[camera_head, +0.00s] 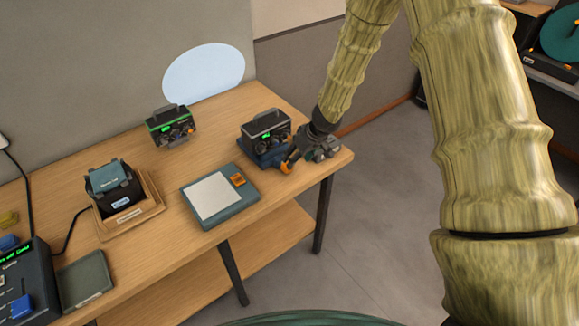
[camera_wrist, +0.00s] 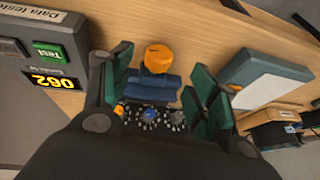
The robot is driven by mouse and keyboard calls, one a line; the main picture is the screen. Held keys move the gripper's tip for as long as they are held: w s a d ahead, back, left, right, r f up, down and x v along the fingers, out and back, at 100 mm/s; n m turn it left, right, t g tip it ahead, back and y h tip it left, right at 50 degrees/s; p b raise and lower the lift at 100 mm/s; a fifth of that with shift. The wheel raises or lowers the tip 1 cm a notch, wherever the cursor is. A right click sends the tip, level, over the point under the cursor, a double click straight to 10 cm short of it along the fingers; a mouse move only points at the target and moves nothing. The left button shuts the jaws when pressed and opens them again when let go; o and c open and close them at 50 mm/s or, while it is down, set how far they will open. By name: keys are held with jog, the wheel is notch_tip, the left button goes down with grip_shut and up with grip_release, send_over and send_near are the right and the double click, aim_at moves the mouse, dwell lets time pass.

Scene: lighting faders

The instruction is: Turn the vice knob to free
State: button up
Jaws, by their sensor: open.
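The vice (camera_head: 262,155) is a blue block near the right end of the table. Its orange vice knob (camera_head: 285,168) sticks out at the front, and a dark device with a handle (camera_head: 268,128) sits in the vice. In the wrist view the orange knob (camera_wrist: 158,57) lies just beyond the gap between my fingers, over the blue vice body (camera_wrist: 152,90). The small dials of the device (camera_wrist: 150,117) show below it. My gripper (camera_wrist: 162,88) is open, with green pads on both sides. The head view shows my gripper (camera_head: 305,152) close beside the vice. Contact with the knob cannot be told.
A green device (camera_head: 170,125), a wooden cradle (camera_head: 130,218) and a fader console (camera_head: 28,285) stand further left.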

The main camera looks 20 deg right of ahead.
aim_at(276, 161)
jog(key=shift+x, duration=3.65)
jog(key=c, duration=1)
